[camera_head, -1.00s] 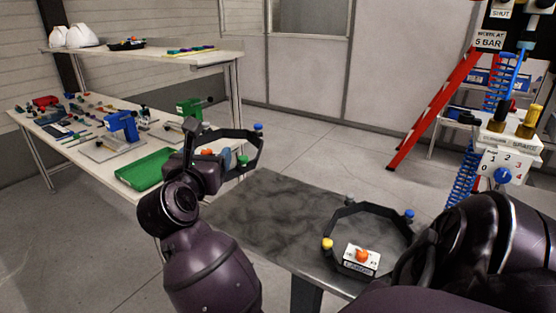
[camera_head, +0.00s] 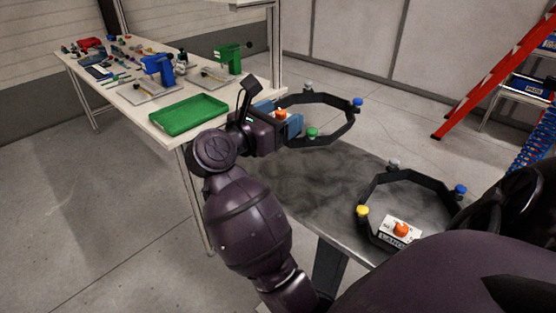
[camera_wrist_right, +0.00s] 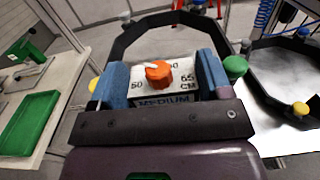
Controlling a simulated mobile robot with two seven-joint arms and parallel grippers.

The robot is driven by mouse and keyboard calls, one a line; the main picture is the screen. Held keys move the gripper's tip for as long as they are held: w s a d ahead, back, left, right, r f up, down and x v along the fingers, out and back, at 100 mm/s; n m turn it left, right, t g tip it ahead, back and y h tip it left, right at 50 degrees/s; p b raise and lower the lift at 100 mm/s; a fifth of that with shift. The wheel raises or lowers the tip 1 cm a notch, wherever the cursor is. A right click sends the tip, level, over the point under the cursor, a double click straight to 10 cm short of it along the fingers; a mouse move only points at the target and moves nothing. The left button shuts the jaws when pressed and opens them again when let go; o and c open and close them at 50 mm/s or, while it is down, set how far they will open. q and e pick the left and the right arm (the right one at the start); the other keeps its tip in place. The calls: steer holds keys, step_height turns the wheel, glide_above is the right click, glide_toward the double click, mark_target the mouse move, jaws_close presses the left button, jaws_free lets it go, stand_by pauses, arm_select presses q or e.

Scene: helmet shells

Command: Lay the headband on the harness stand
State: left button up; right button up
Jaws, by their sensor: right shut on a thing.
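My right gripper (camera_head: 281,116) is shut on the front block of a dark, many-sided headband (camera_head: 338,135). In the right wrist view, blue finger pads clasp both sides of the block (camera_wrist_right: 163,84), which has an orange knob and the word MEDIUM. The held band extends away from the gripper, in the air at the far side of the grey table (camera_head: 300,195). A second dark headband (camera_head: 376,180) with a LARGE label lies on that table, to the right. I cannot make out which thing is the harness stand. My left gripper is not in view.
A workbench (camera_head: 172,139) at the left holds a green tray (camera_head: 188,115), a blue fixture (camera_head: 158,68), a green fixture (camera_head: 228,58) and small parts. A red ladder (camera_head: 492,75) stands at the right. Bare grey tabletop lies between my arm and the second headband.

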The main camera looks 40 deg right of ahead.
step_height(320, 180, down, 5)
steer(key=shift+r+b, duration=0.1)
steer(key=shift+b, duration=0.25)
step_height(320, 180, down, 6)
steer(key=shift+f+b, duration=0.1)
steer(key=shift+b, duration=0.45)
steer(key=shift+f, duration=0.3)
steer(key=o, duration=0.9)
steer(key=shift+r, duration=0.1)
steer(key=shift+o, duration=0.3)
steer(key=shift+r, duration=0.1)
